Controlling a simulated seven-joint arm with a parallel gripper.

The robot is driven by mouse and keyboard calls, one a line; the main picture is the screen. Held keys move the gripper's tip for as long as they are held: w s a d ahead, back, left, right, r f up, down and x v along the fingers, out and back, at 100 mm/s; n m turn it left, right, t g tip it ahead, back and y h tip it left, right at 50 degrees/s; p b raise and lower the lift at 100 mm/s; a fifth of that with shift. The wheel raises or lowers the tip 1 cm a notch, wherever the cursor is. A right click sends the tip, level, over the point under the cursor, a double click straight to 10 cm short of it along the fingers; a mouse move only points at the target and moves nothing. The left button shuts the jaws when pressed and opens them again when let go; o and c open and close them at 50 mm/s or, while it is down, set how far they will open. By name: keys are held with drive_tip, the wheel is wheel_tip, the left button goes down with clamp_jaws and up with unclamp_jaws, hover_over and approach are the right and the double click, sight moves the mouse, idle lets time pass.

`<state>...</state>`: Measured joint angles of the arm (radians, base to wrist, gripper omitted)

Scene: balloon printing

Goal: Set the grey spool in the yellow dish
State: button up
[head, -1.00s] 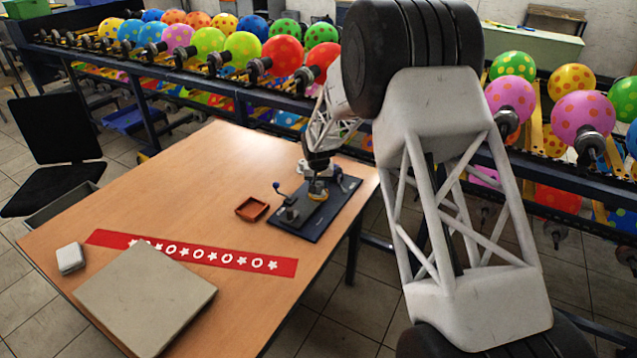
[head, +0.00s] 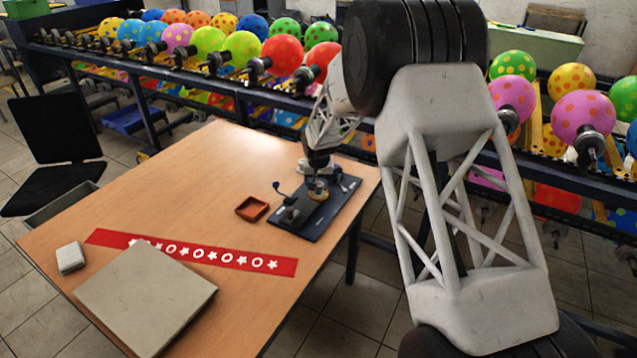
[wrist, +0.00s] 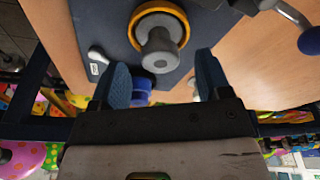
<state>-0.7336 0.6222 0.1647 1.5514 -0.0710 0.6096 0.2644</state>
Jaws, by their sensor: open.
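The grey spool (wrist: 160,50) stands inside the ring of the yellow dish (wrist: 181,16) in the wrist view, with its end facing the camera. The dish sits on a dark blue board and also shows in the head view (head: 317,194), close below my gripper. My gripper (wrist: 162,66) is open, its two blue fingers apart on either side of the spool's near end in the picture. I see no finger touching the spool. In the head view my gripper (head: 317,170) is small, and the spool is hard to make out there.
The dark board (head: 304,226) carries a lever fixture (head: 289,212) on its left side. A blue piece (wrist: 141,86) shows between the fingers. An orange tray (head: 252,209), a red printed strip (head: 225,257), a grey laptop-like slab (head: 145,300) and a white box (head: 70,258) lie on the table.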

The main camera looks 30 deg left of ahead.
wheel_tip(320, 180, up, 6)
drive_tip(key=s, duration=0.1)
drive_tip(key=shift+d+r, duration=0.25)
drive_tip(key=shift+d, duration=0.05)
idle(0.4)
drive_tip(key=s+d+r+m, duration=0.1)
drive_tip(key=d+r, duration=0.6)
drive_tip(key=d, duration=0.3)
drive_tip(key=s+d+r+m, duration=0.1)
drive_tip(key=d+r, duration=0.6)
drive_tip(key=d, duration=0.4)
drive_tip(key=s+d+r, duration=0.3)
drive_tip(key=d, duration=0.4)
drive_tip(key=s+d+r+m, duration=0.1)
drive_tip(key=s+d+r, duration=0.2)
drive_tip(key=d, duration=0.3)
drive_tip(key=s+d+r, duration=0.3)
drive_tip(key=d+r, duration=0.1)
drive_tip(key=d, duration=0.3)
drive_tip(key=s+d+r+m, duration=0.2)
drive_tip(key=s+d+r, duration=0.1)
drive_tip(key=s+d, duration=1.15)
drive_tip(key=s+d+f, duration=0.1)
drive_tip(key=s+d, duration=0.4)
drive_tip(key=s, duration=0.4)
drive_tip(key=s+d+f+m+h, duration=0.1)
drive_tip(key=s+d, duration=0.4)
drive_tip(key=s, duration=0.4)
drive_tip(key=shift+f+t, duration=0.3)
drive_tip(key=shift+f, duration=0.05)
